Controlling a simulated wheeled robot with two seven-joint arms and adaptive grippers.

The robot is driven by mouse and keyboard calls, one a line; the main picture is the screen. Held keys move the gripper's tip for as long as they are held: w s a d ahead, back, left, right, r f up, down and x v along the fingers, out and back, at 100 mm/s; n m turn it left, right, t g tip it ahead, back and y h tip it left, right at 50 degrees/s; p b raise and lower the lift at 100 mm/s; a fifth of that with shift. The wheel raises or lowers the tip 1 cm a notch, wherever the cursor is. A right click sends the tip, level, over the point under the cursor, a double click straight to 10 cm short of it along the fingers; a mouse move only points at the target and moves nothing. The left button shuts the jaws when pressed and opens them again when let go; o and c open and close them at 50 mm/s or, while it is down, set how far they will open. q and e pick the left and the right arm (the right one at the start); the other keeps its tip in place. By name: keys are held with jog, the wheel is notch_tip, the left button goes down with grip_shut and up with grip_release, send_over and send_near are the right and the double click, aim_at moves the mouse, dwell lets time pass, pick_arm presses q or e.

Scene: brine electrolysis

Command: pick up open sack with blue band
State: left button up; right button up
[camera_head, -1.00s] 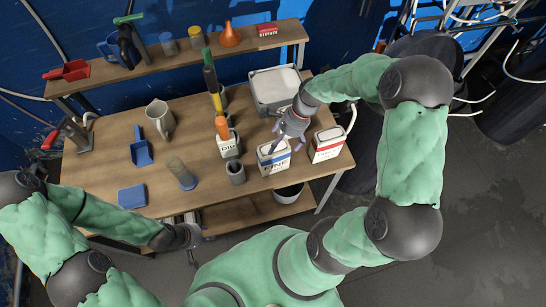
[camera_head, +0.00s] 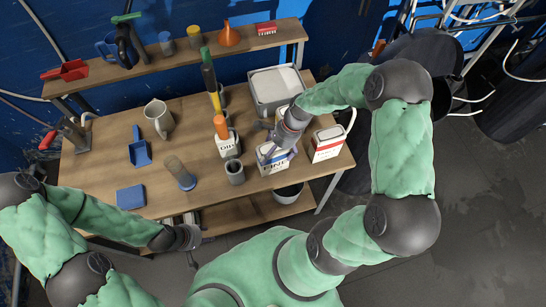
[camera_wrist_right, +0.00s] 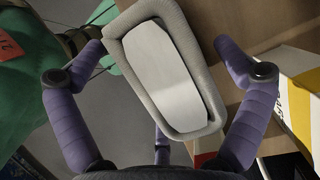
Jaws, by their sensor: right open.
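The open sack with the blue band (camera_head: 272,163) stands on the workbench near its front right edge, its top partly hidden by my right gripper (camera_head: 277,147). In the right wrist view its rolled rim surrounds the pale contents (camera_wrist_right: 163,75). The fingers of my right gripper (camera_wrist_right: 157,55) are spread, one on each side of the sack's mouth; I cannot tell whether they touch it. My left gripper (camera_head: 192,238) hangs low near the bench's front edge, away from the sack; its jaws are too small to read.
A sack with a red band (camera_head: 327,147) stands close on the right. A white "OIL" container (camera_head: 228,147) with tools and a grey cup (camera_head: 235,172) stand close on the left. A grey tray (camera_head: 258,100) lies behind. The bench's left part has free room.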

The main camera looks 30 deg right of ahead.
jog(key=shift+f, duration=0.2)
dwell(0.3)
jog(key=c, duration=1.6)
jog(key=shift+c, duration=0.4)
jog(key=shift+r, duration=0.1)
